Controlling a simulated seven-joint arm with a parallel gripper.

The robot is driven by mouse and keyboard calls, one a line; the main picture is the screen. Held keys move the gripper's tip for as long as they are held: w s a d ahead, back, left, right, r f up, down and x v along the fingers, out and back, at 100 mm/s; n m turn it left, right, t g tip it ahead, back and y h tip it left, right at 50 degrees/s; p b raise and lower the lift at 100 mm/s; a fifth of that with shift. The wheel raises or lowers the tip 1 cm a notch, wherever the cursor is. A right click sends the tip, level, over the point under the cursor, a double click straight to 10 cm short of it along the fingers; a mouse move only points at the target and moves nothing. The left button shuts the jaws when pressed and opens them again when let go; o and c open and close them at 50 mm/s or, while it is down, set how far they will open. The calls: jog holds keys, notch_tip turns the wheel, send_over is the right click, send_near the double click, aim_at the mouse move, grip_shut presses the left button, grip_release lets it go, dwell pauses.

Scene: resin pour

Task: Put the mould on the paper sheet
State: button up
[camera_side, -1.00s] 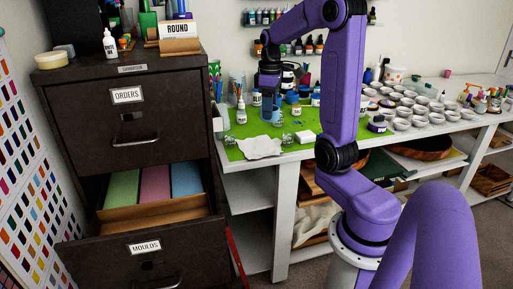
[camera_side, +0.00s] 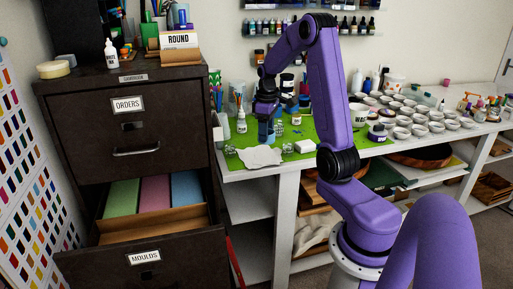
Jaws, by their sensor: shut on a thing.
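The paper sheet (camera_side: 261,157) is white with an uneven outline and lies at the front left of the green work mat. My gripper (camera_side: 266,136) is shut on a small blue thing (camera_side: 266,128), seemingly the mould, just behind the sheet. The jaws and the held thing are small and dark here, so the exact grasp is hard to see. I cannot tell whether the held thing touches the mat.
A white bottle (camera_side: 241,122) and a brush pot stand left of my gripper. Many white cups (camera_side: 420,118) fill the right. An open drawer (camera_side: 150,225) juts out at left.

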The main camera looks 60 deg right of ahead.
jog(key=w+d+f, duration=0.1)
jog(key=w+f, duration=0.1)
jog(key=w+d+f, duration=0.3)
jog(key=w+f, duration=0.1)
jog(key=f, duration=0.1)
jog(key=shift+d, duration=0.2)
jog(key=shift+w+f, duration=0.15)
jog(key=shift+f, duration=1.45)
jog(key=shift+f, duration=0.15)
jog(key=o, duration=1.1)
jog(key=shift+c, duration=0.2)
notch_tip(320, 180, up, 12)
